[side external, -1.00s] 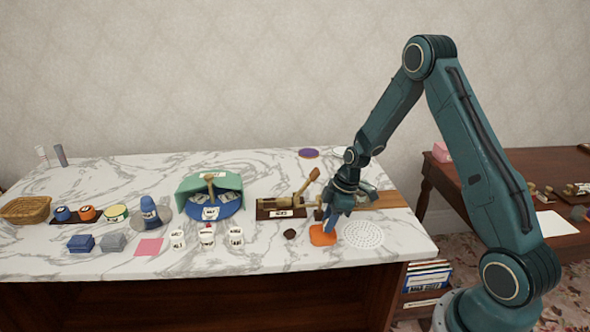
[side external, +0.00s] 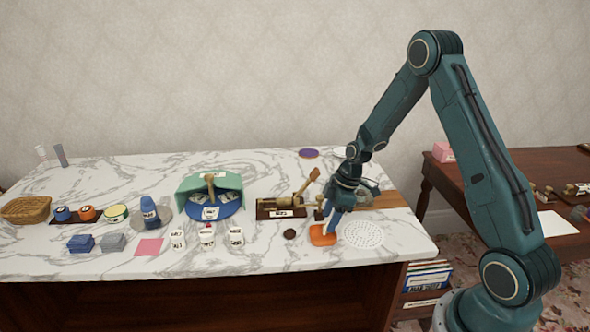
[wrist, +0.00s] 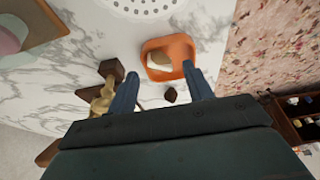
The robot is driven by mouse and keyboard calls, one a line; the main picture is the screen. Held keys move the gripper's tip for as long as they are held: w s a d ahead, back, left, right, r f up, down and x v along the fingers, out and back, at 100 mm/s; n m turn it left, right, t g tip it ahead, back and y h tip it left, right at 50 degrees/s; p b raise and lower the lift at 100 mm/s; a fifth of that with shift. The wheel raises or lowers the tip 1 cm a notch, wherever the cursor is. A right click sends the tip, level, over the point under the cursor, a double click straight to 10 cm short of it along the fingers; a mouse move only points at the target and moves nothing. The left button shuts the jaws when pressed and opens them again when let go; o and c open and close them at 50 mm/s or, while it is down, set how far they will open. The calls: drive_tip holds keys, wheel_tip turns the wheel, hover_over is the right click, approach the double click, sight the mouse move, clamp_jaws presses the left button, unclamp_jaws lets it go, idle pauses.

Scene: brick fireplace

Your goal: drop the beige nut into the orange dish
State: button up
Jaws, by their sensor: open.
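The orange dish (side external: 322,236) sits on the marble table near its front edge. In the wrist view the dish (wrist: 178,46) lies just beyond my fingertips. A beige piece, which looks like the beige nut (wrist: 159,61), lies inside the dish. The nut cannot be made out in the side view. My gripper (side external: 333,226) is just above the dish, fingers pointing down. In the wrist view my gripper (wrist: 160,73) is open, fingers apart, with nothing held between them.
A small dark brown lump (side external: 289,234) lies left of the dish. A white perforated disc (side external: 362,234) lies to its right. A brass-and-wood device (side external: 283,207) stands behind. The table's front edge is close.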

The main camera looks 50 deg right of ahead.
drive_tip(key=v, duration=1.2)
drive_tip(key=shift+r, duration=0.25)
drive_tip(key=s+a+r+m+t+h, duration=0.1)
drive_tip(key=s+a+r+m, duration=0.1)
drive_tip(key=s+a+r, duration=0.3)
drive_tip(key=s+a+r+m+h, duration=0.1)
drive_tip(key=s+a+r+m, duration=0.15)
drive_tip(key=a+r, duration=0.4)
drive_tip(key=s+a+r+m+t, duration=0.1)
drive_tip(key=s+a+r+m, duration=0.1)
drive_tip(key=s, duration=0.5)
drive_tip(key=s+a+r+m+t, duration=0.1)
drive_tip(key=s+a+r+m, duration=0.1)
drive_tip(key=s+a, duration=0.2)
drive_tip(key=shift+s, duration=1.65)
drive_tip(key=shift+m, duration=0.25)
